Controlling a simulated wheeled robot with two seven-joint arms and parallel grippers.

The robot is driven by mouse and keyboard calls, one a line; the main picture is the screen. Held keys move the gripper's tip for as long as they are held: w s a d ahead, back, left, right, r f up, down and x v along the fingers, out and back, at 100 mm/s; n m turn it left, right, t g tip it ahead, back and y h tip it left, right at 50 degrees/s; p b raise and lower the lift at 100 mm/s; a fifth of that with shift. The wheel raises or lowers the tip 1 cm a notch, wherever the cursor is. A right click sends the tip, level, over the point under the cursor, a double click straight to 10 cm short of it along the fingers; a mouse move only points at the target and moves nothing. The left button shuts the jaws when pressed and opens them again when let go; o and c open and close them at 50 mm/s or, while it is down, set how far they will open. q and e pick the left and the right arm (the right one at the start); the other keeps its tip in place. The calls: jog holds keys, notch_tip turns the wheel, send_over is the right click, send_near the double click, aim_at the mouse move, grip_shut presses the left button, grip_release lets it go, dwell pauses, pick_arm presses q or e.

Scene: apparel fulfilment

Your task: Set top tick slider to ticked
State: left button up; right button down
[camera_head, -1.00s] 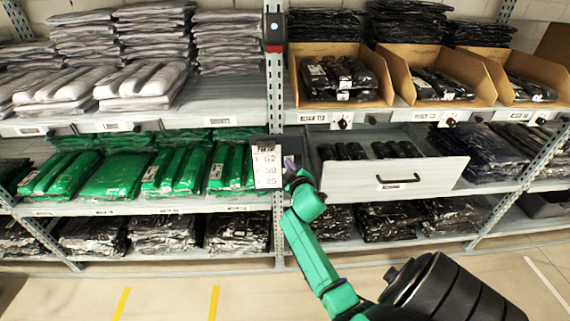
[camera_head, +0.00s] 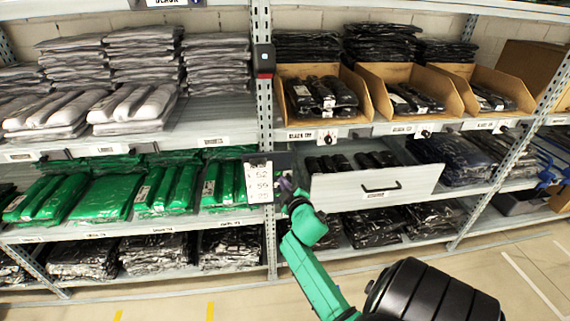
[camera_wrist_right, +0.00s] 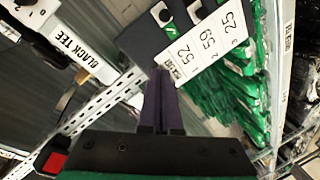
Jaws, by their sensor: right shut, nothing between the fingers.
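A dark board with a white number card (camera_head: 260,184) hangs at the shelf upright. In the right wrist view the card (camera_wrist_right: 208,42) reads 52, 59 and 25. Beside the 52 row, the top slider (camera_wrist_right: 163,14) shows as a white piece with a dark knob, with a small green patch by it. Another slider (camera_wrist_right: 197,10) sits beside the 59 row. I cannot tell the slider positions for certain. My right gripper (camera_head: 289,190) is at the board's right side. In its wrist view the fingers (camera_wrist_right: 163,78) are shut and empty, with tips close to the board. My left gripper is out of view.
An open white drawer (camera_head: 415,184) juts out right of my right gripper. A metal upright (camera_head: 264,105) with a red-and-black device (camera_head: 264,62) stands behind the board. Green packs (camera_head: 105,196) fill the shelf to the left. Cardboard bins (camera_head: 372,85) stand above the drawer.

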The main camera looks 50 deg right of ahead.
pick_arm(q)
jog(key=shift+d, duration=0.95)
pick_arm(e)
jog(key=v, duration=0.4)
jog(key=shift+s+d+f, duration=0.2)
jog(key=shift+s+d, duration=0.1)
jog(key=shift+s, duration=0.05)
